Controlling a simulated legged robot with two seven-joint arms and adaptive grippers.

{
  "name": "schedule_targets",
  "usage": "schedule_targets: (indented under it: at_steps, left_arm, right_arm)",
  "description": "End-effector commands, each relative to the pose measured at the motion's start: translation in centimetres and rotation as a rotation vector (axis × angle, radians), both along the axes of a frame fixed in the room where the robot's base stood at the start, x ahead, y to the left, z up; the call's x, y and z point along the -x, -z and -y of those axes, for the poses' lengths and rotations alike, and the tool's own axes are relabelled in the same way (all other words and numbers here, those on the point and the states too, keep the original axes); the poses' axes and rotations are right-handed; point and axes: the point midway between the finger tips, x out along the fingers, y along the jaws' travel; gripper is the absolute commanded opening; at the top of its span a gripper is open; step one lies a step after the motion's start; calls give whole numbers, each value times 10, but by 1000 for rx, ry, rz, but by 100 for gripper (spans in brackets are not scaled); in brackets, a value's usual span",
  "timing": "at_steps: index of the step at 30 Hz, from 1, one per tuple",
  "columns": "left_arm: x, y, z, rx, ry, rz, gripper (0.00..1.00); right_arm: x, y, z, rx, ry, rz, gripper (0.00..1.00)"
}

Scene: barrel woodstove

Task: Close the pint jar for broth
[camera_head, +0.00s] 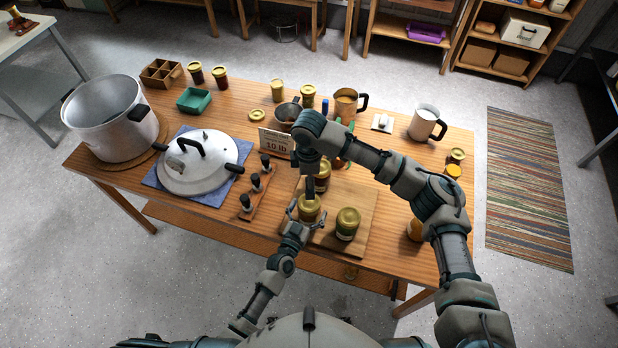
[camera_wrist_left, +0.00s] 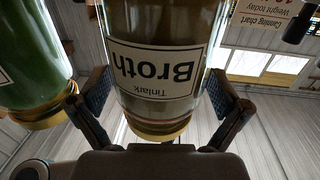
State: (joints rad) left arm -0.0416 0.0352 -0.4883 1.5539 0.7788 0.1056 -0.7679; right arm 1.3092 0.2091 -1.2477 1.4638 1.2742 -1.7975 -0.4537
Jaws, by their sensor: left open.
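The broth jar (camera_head: 308,208) stands at the front left of the wooden board, with a gold lid on top. In the left wrist view the jar (camera_wrist_left: 165,60) fills the middle, its "Tinlark Broth" label appearing upside down and its gold lid at the bottom. My left gripper (camera_head: 300,212) is open, with its fingers on either side of the jar; it also shows in the left wrist view (camera_wrist_left: 160,110). My right gripper (camera_head: 310,180) points down above the broth jar's lid. Its fingers are too small and hidden to tell their state, or whether they touch the lid.
A green jar (camera_head: 347,224) with a gold lid stands close right of the broth jar, and another jar (camera_head: 322,177) stands behind it. A rack of dark-handled tools (camera_head: 255,190), a steel lid (camera_head: 198,170) and a large pot (camera_head: 112,120) are at left.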

Motion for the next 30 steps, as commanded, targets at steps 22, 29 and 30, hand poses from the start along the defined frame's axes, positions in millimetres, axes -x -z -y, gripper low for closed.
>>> schedule_targets:
  at_steps: [22,29,30]
  left_arm:
    - [104,2,-47,-2,0,-2,100]
    - [108,1,-49,0,0,-1,100]
    - [108,1,-49,0,0,-1,100]
  right_arm:
    - [-1,0,0,0,0,-1,100]
    - [-1,0,0,0,0,-1,100]
    - [-1,0,0,0,0,-1,100]
